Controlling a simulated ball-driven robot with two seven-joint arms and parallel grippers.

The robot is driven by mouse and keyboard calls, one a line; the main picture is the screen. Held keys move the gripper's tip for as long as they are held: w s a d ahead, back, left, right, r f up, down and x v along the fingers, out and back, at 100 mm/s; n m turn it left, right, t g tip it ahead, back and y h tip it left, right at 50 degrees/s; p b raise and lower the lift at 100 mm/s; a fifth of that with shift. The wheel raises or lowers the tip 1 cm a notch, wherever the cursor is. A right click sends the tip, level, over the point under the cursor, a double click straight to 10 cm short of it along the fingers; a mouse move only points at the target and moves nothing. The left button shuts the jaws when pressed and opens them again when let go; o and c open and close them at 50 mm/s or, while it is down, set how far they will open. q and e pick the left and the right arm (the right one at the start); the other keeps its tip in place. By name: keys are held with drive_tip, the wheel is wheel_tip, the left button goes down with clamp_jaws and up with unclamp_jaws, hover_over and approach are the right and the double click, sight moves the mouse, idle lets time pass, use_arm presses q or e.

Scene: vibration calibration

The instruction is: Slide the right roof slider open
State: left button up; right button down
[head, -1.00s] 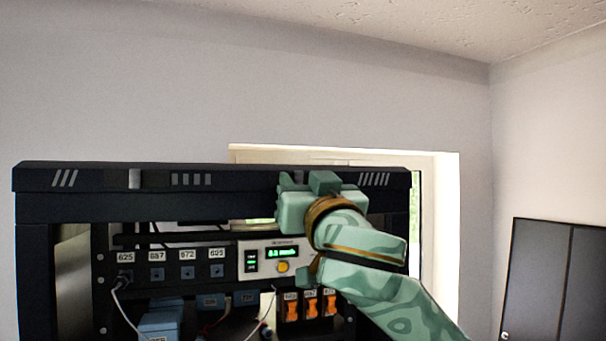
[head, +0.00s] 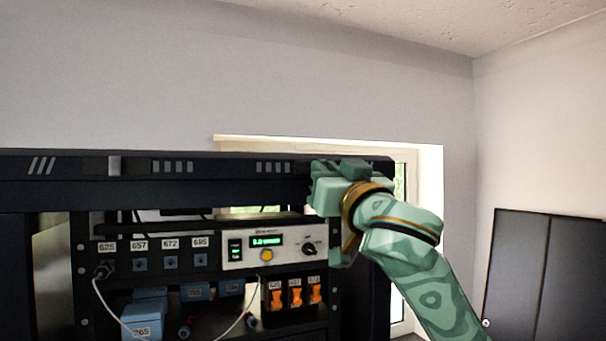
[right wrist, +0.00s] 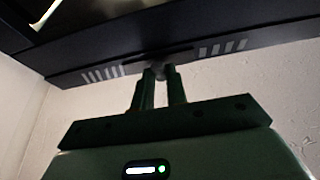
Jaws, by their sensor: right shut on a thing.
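The right roof slider (right wrist: 159,72) is a small grey knob under a dark slot in the roof edge, seen between my fingertips in the right wrist view. My right gripper (right wrist: 160,73) is shut on it, with a finger on each side. In the head view my right gripper (head: 335,172) is at the right part of the black roof beam (head: 215,168) and hides the slider. My left gripper is not in view.
A grey left slider (head: 114,166) sits on the beam's left part. Below the beam are a white control panel (head: 285,248) with a green display, blue blocks (head: 142,328) and orange switches (head: 296,295). A dark cabinet (head: 545,275) stands at right.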

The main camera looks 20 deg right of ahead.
drive_tip(key=c, duration=1.7)
unclamp_jaws()
drive_tip(key=shift+d, duration=0.1)
drive_tip(key=o, duration=0.3)
drive_tip(key=shift+d, duration=0.3)
drive_tip(key=b+v, duration=0.7)
drive_tip(key=v, duration=0.9)
drive_tip(key=shift+f, duration=0.2)
